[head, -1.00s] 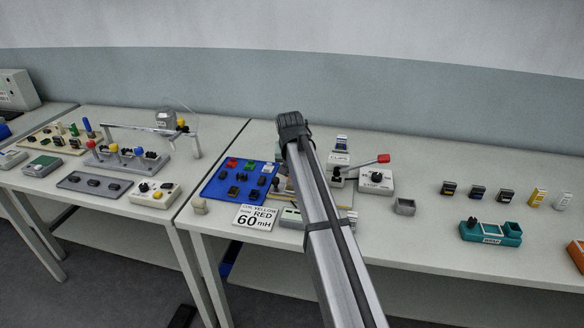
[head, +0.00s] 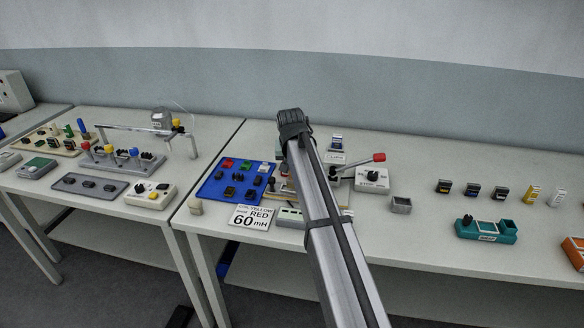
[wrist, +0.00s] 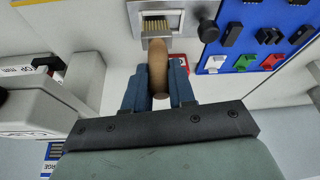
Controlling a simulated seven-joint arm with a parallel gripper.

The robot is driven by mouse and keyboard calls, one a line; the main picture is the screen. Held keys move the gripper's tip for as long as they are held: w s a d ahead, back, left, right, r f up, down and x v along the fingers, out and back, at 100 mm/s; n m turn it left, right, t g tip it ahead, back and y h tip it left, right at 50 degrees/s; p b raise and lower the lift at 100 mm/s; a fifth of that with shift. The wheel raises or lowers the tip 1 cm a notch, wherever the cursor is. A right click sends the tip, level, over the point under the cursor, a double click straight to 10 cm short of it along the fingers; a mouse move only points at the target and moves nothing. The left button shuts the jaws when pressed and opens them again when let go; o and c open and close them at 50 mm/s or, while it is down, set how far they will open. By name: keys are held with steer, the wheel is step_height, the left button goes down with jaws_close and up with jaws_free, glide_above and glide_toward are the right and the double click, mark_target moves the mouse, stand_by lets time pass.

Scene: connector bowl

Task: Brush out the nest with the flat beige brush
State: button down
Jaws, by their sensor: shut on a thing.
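My gripper (wrist: 158,88) is shut on the flat beige brush (wrist: 157,68), seen in the wrist view between its blue fingers. In the head view my arm hides the gripper, brush and nest.
A blue board (head: 236,183) with several coloured connectors lies beside the fixture. A red-knobbed lever (head: 378,157), a grey switch box (head: 372,180) and a small grey bin (head: 401,205) stand to the right. A label card (head: 251,217) lies in front.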

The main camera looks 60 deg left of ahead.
steer(key=shift+r, duration=4)
